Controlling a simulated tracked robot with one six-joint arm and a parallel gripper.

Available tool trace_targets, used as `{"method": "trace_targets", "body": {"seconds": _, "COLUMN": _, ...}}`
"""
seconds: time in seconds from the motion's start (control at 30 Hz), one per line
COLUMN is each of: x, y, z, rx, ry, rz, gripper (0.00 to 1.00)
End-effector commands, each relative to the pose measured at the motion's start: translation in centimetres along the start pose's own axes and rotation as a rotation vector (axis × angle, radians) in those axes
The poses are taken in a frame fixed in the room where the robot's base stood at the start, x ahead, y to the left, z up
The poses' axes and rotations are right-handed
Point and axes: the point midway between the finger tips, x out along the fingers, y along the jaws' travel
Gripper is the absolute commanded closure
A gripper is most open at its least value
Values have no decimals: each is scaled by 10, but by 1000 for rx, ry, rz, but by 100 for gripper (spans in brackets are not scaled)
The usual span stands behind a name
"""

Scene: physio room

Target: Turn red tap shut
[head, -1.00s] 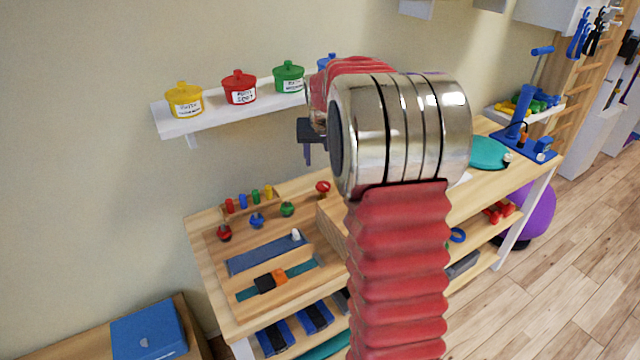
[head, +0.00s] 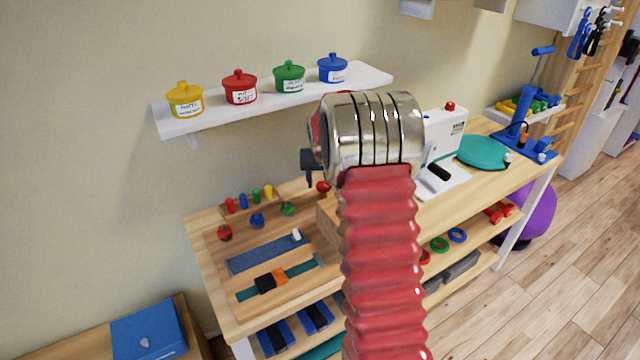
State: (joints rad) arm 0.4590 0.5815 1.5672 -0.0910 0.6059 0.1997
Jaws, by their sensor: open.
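A red round handle (head: 323,186) sits at the back right of the wooden activity board (head: 215,250), partly hidden by my arm; it looks like the red tap. Another red knob (head: 224,232) is at the board's left, in a row with a blue knob (head: 257,220) and a green knob (head: 287,209). My gripper (head: 309,182) hangs from my arm with its dark fingers pointing down, just left of the red handle in the picture. It is open and empty. I cannot tell whether it touches the handle; my wrist hides part of it.
Several coloured pegs (head: 242,201) stand along the board's back. A white shelf (head: 375,78) with several lidded pots is above. A white device (head: 445,135) and a teal disc (head: 483,150) are on the bench at right. A blue box (head: 148,330) is at lower left.

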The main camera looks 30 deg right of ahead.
Motion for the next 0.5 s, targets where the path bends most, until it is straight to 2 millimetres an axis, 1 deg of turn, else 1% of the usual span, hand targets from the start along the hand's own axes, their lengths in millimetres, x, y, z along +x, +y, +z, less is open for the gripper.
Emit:
{"method": "trace_targets", "body": {"seconds": 0.1, "x": 5, "y": 0, "z": 0, "rx": 0, "ry": 0, "rz": 0, "gripper": 45}}
{"method": "trace_targets", "body": {"seconds": 0.37, "x": 5, "y": 0, "z": 0, "rx": 0, "ry": 1, "rz": 0, "gripper": 45}}
{"method": "trace_targets", "body": {"seconds": 0.5, "x": 5, "y": -1, "z": 0, "rx": 0, "ry": 1, "rz": -1, "gripper": 55}}
